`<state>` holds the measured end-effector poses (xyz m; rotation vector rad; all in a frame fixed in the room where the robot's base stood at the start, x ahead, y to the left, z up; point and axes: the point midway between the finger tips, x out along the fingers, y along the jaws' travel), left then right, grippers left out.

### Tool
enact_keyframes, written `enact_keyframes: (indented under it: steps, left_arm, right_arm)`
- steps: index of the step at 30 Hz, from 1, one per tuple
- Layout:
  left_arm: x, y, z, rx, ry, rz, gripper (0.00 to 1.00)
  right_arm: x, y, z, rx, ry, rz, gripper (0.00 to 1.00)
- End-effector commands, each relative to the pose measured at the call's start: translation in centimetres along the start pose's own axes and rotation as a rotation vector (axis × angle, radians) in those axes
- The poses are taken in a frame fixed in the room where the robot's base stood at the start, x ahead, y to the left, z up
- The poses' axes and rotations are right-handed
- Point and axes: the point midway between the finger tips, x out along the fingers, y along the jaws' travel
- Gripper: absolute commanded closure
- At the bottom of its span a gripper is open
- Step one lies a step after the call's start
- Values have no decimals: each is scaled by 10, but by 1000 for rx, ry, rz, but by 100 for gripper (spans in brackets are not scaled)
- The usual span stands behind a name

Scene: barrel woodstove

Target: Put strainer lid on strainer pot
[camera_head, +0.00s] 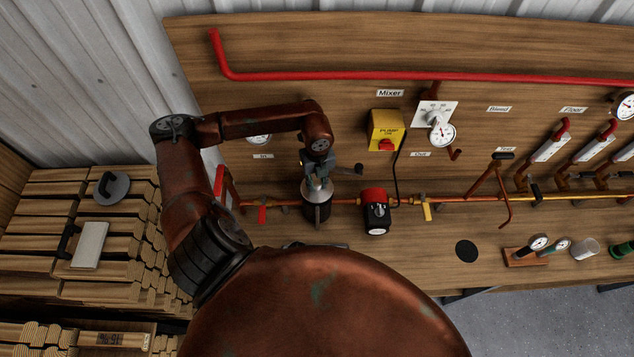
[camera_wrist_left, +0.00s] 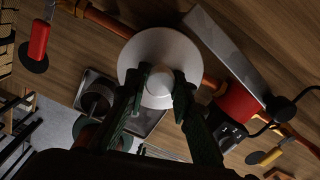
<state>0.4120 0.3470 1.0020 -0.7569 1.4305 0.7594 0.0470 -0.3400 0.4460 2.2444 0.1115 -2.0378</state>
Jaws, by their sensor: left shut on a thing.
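The strainer lid is a pale grey disc with a knob in the left wrist view (camera_wrist_left: 160,52); it also shows in the head view (camera_head: 317,191). My left gripper (camera_wrist_left: 160,88) is shut on the knob, one finger on each side; in the head view it points down from above (camera_head: 318,176). The strainer pot (camera_head: 318,213) is a dark upright vessel in the pipe line, directly under the lid in the head view. The lid hides its mouth, so I cannot tell whether they touch. My right gripper is not in view.
A red and black pump (camera_head: 376,210) stands close right of the pot. A valve with a red handle (camera_head: 262,214) is on the left. A metal tray with a dark cylinder (camera_wrist_left: 97,100) lies nearby. The wooden back panel (camera_head: 300,40) rises behind.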

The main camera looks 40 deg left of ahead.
Motion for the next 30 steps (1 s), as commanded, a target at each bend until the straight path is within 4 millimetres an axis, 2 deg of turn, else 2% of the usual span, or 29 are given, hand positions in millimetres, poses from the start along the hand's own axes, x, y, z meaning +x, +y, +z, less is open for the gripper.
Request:
enact_keyframes:
  steps: [21,30]
  left_arm:
    - [16,0,0,0,0,0,100]
    - [16,0,0,0,0,-1,100]
  right_arm:
    - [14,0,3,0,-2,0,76]
    - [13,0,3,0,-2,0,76]
